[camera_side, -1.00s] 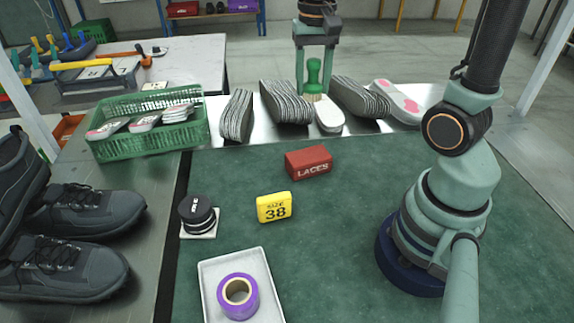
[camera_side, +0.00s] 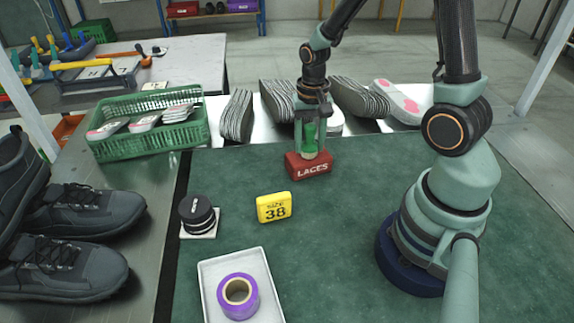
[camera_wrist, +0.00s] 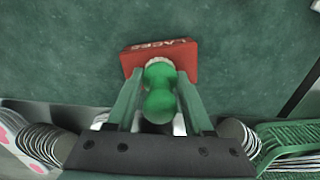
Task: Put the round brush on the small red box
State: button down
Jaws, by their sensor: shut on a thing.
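The round brush (camera_side: 311,140) has a green handle and pale bristles. It is upright between the fingers of my gripper (camera_side: 309,145), which is shut on its handle. The brush's lower end is at the top of the small red box (camera_side: 309,169), marked LACES, on the green mat. In the wrist view the brush (camera_wrist: 159,90) lies over the near edge of the red box (camera_wrist: 184,57). I cannot tell for certain whether the bristles touch the box. In that view my gripper (camera_wrist: 160,82) has one finger on each side of the brush.
A yellow block marked 38 (camera_side: 273,207) is in front of the box. A black round tin (camera_side: 197,212) and a white tray (camera_side: 208,290) with a purple tape roll (camera_side: 238,294) lie nearer. Shoe soles (camera_side: 284,100) and a green crate (camera_side: 150,145) are behind.

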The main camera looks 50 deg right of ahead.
jog(key=shift+f, duration=0.15)
jog(key=shift+c, duration=1.4)
grip_release()
notch_tip(320, 180, up, 12)
jog(key=shift+r, duration=0.1)
jog(key=s+a+r+n+t, duration=0.3)
jog(key=a+r+n+t, duration=0.2)
jog(key=a+r+n, duration=0.2)
jog(key=shift+s+a+r+n+t, duration=0.15)
jog(key=shift+a+n+t, duration=0.2)
jog(key=shift+n, duration=0.65)
